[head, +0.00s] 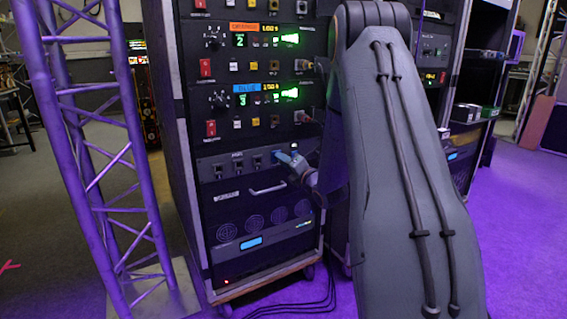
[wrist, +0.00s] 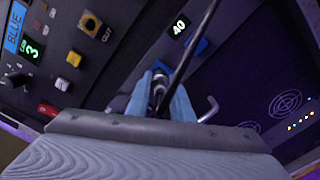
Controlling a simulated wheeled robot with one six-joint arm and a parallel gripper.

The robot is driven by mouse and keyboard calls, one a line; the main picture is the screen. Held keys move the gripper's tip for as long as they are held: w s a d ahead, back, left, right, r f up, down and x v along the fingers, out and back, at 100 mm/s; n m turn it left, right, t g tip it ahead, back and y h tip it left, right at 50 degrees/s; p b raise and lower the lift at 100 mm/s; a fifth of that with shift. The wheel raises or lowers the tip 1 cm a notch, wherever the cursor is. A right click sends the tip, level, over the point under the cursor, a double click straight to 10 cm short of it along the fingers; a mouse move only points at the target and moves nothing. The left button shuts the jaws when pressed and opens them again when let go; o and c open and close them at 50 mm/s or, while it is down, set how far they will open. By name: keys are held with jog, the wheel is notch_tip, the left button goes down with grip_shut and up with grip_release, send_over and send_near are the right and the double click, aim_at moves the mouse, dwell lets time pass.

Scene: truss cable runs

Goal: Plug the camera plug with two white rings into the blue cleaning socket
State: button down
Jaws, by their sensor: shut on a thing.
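My gripper (wrist: 162,88) is shut on a plug (wrist: 158,89) between two light-blue fingers in the wrist view. The plug looks dark with a pale metallic part; I cannot make out two white rings. In the head view my gripper (head: 287,157) is at the right end of a row of sockets on the lower rack panel (head: 228,168). A blue patch (wrist: 196,46), perhaps the blue socket, shows just beyond the fingers. The fingers hide the plug's tip, so I cannot tell whether it touches or enters a socket.
A thin black cable (wrist: 198,38) crosses in front of the fingers. A metal handle (head: 268,189) lies below the socket row. Rack units (head: 250,98) with knobs and switches stand above. A purple truss (head: 98,130) stands left of the rack.

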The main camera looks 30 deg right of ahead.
jog(key=shift+w, duration=0.25)
jog(key=c, duration=1.5)
grip_release()
jog(key=shift+s+p, duration=0.5)
jog(key=shift+s, duration=2)
jog(key=shift+s, duration=0.15)
jog(key=s, duration=0.3)
jog(key=shift+s+d+p, duration=0.15)
jog(key=shift+s+p, duration=0.2)
